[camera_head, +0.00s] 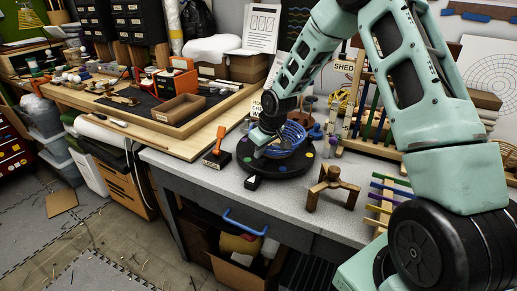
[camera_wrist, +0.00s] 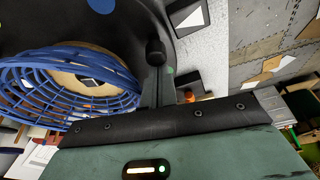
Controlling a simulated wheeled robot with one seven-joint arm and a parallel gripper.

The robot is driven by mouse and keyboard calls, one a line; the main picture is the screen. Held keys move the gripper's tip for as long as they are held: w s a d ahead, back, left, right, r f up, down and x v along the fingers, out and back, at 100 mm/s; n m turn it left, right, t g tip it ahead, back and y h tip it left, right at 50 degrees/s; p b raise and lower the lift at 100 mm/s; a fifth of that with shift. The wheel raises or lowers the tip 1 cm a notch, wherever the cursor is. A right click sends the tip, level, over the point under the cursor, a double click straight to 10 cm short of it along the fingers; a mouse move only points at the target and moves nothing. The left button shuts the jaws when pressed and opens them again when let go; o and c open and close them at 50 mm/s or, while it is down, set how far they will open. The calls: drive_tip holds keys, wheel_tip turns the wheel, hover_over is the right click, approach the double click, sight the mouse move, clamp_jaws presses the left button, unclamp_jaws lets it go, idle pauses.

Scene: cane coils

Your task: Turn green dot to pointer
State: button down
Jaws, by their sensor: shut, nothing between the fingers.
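A black round turntable (camera_head: 272,168) with small coloured dots stands on the grey bench, and a blue wire coil basket (camera_head: 291,135) sits on it. The basket also shows in the wrist view (camera_wrist: 60,83). The pointer, a dark block with a white triangle (camera_head: 252,183), lies beside the turntable's near edge; its triangle shows in the wrist view (camera_wrist: 190,18). My gripper (camera_head: 262,139) is shut and empty, low over the turntable beside the basket; contact is unclear. In the wrist view a small green spot (camera_wrist: 169,70) shows beside the fingers; I cannot tell whether it is the green dot.
A wooden work board (camera_head: 205,125) lies at the left.

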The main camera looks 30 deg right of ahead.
drive_tip(key=shift+s+d+r+n+y+p, duration=0.1)
drive_tip(key=shift+s+d+n+y+p, duration=0.15)
drive_tip(key=shift+s+d+n+p, duration=0.4)
drive_tip(key=shift+s+d+n+y+p, duration=0.25)
drive_tip(key=shift+s+d+n+p, duration=0.2)
drive_tip(key=shift+s+n+p, duration=0.4)
drive_tip(key=shift+s+d+p, duration=0.35)
drive_tip(key=shift+d+p, duration=0.05)
drive_tip(key=shift+d, duration=0.2)
drive_tip(key=shift+w+a, duration=0.35)
drive_tip(key=shift+a, duration=0.05)
drive_tip(key=shift+w+a, duration=0.9)
drive_tip(key=shift+w, duration=0.15)
drive_tip(key=shift+w+d+r, duration=0.15)
drive_tip(key=shift+d+r, duration=0.05)
drive_tip(key=shift+r, duration=0.25)
drive_tip(key=b+v, duration=0.1)
drive_tip(key=v, duration=0.8)
